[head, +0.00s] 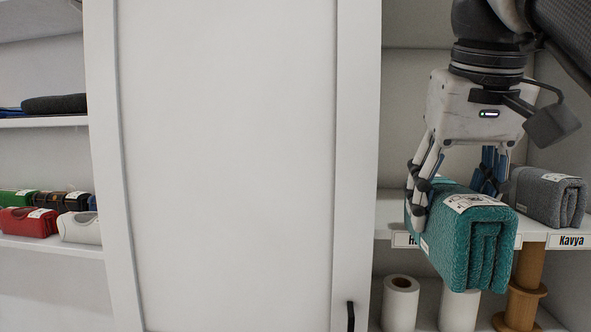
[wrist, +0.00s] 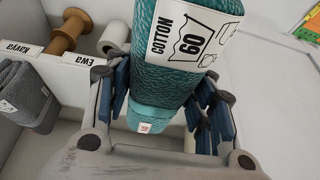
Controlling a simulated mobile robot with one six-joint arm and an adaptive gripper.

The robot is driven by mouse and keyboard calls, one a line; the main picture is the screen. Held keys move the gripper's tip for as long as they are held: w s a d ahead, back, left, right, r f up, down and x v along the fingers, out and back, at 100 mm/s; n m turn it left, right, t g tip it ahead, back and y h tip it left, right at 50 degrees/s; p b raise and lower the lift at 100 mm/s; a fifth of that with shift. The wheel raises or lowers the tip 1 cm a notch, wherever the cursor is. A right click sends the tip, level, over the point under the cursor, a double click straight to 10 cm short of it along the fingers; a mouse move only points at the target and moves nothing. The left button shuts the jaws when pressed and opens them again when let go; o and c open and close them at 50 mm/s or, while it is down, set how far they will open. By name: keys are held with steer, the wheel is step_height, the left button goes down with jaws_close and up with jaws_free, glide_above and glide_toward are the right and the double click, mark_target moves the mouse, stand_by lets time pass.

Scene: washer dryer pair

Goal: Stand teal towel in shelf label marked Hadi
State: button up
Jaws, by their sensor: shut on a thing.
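The teal towel (head: 475,240) is a folded bundle with a white tag on top, its folded end facing the head camera. My gripper (head: 452,195) is shut on its two sides from above. In the wrist view, the towel (wrist: 165,60) lies between the fingers (wrist: 155,90) with its "COTTON 60" tag showing. In the head view, the towel overlaps the shelf's front edge and hangs lower than it. The label starting with "H" (head: 400,240) is mostly hidden behind the towel's left side. I cannot tell whether the towel touches the shelf.
A grey towel (head: 546,196) stands on the shelf above the "Kavya" label (head: 571,241). An "Ewa" label (wrist: 79,58) shows in the wrist view. White rolls (head: 400,300) and a wooden spool (head: 524,290) stand below. A white door panel (head: 225,160) borders the left.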

steer(key=w+d+p, duration=0.1)
steer(key=w+p, duration=0.1)
steer(key=w, duration=0.3)
steer(key=w+d+p, duration=0.1)
steer(key=w+p, duration=0.1)
steer(key=w, duration=0.2)
steer(key=w+d+p, duration=0.1)
steer(key=w+p, duration=0.1)
steer(key=w, duration=0.3)
steer(key=shift+w+r, duration=0.15)
steer(key=shift+w, duration=0.15)
steer(key=shift+w+d, duration=0.1)
steer(key=shift+w, duration=0.4)
steer(key=w+p, duration=0.3)
steer(key=shift+d+r, duration=0.1)
steer(key=shift+d, duration=0.2)
steer(key=shift+w+d+f, duration=0.1)
steer(key=shift+w+f, duration=0.4)
steer(key=shift+f, duration=0.1)
steer(key=shift+s+r, duration=0.1)
steer(key=shift+s, duration=0.35)
steer(key=o, duration=1)
steer(key=shift+w+f, duration=0.25)
steer(key=o, duration=0.3)
steer(key=shift+s, duration=0.15)
